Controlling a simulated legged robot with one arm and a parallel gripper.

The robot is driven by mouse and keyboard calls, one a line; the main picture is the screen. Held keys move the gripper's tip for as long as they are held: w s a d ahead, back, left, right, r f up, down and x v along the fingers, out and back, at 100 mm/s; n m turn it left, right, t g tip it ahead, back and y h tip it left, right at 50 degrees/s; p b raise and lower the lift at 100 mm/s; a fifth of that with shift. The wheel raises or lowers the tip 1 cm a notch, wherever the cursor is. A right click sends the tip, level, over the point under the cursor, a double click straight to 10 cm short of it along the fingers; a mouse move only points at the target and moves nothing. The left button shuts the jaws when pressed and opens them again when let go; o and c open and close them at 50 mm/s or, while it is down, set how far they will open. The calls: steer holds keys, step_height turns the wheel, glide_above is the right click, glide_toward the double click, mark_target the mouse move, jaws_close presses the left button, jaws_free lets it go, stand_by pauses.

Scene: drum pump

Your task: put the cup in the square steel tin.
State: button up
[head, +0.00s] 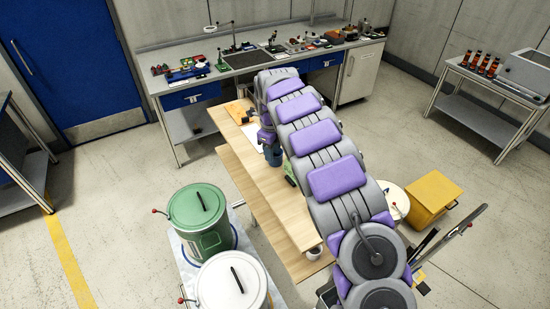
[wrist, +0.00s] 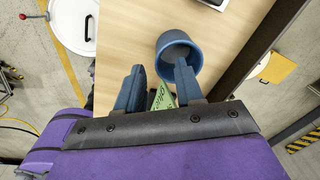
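A blue round cup (wrist: 178,50) stands on the wooden table, open end facing the wrist camera. In the head view the blue cup (head: 274,157) shows just below my gripper (head: 268,146), partly hidden by my arm. In the wrist view my gripper (wrist: 158,66) has its two blue fingers apart. The right finger overlaps the cup's rim; I cannot tell whether it is inside the cup or only in front of it. The left finger is left of the cup. Nothing is visibly clamped. I cannot make out the square steel tin in either view.
A green printed item (wrist: 163,97) lies between and behind the fingers. The wooden table (head: 258,192) has clear surface left of my arm. Green (head: 199,214) and white (head: 232,285) drums stand at the left.

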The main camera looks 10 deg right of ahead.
mark_target(272, 165)
step_height(272, 165, down, 4)
steer(key=shift+w+f+p, duration=0.15)
steer(key=shift+f+p, duration=0.05)
steer(key=shift+p, duration=0.1)
steer(key=shift+a, duration=0.1)
steer(key=shift+c, duration=0.5)
jaws_close()
